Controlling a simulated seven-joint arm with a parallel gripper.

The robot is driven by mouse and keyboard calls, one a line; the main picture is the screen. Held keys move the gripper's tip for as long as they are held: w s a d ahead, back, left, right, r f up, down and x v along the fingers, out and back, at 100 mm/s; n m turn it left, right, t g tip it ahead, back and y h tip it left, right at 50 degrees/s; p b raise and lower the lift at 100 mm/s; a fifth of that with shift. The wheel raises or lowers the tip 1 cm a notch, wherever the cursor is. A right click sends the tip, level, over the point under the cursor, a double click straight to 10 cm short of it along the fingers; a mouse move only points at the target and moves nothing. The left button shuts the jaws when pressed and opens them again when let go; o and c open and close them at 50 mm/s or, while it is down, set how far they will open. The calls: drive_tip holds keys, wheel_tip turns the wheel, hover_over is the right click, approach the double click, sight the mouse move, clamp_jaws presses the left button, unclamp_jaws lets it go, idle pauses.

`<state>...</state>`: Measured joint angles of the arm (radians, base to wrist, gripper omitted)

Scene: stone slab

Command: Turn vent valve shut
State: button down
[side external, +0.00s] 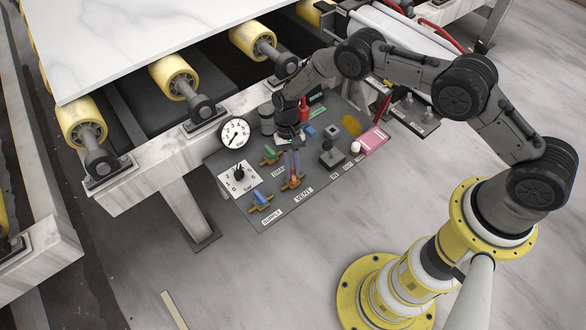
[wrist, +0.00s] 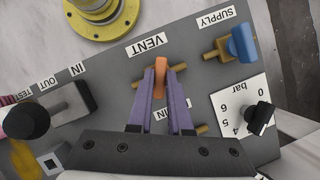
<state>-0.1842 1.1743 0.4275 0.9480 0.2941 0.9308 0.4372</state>
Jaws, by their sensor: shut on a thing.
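The vent valve is a brass fitting with an orange handle (wrist: 173,92), beside the white VENT label (wrist: 147,43) on the grey panel. Brass stubs show on either side of the handle, which appears to lie across them in the wrist view. My gripper (wrist: 161,75) has two purple fingers, which are shut on the orange handle from both sides. In the side view my gripper (side external: 292,175) reaches down onto the vent valve (side external: 292,184). The fingers hide part of the handle and fitting, so its exact angle is hard to tell.
The blue-handled supply valve (wrist: 241,42) and a bar dial with a black knob (wrist: 259,117) sit close by. A green-handled valve (side external: 270,156), a gauge (side external: 235,132) and a dark block (side external: 331,157) share the panel. Yellow rollers (side external: 174,77) carry the stone slab (side external: 150,35) behind.

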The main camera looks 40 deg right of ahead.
drive_tip(key=n+h, duration=0.1)
drive_tip(key=n, duration=0.1)
drive_tip(key=n+h, duration=0.1)
drive_tip(key=n, duration=0.2)
drive_tip(key=shift+a+g, duration=0.1)
drive_tip(key=shift+g, duration=0.2)
drive_tip(key=shift+n, duration=0.3)
drive_tip(key=c, duration=0.8)
unclamp_jaws()
drive_tip(key=shift+c, duration=0.2)
drive_tip(key=v, duration=1.4)
drive_tip(key=shift+s+a, duration=0.1)
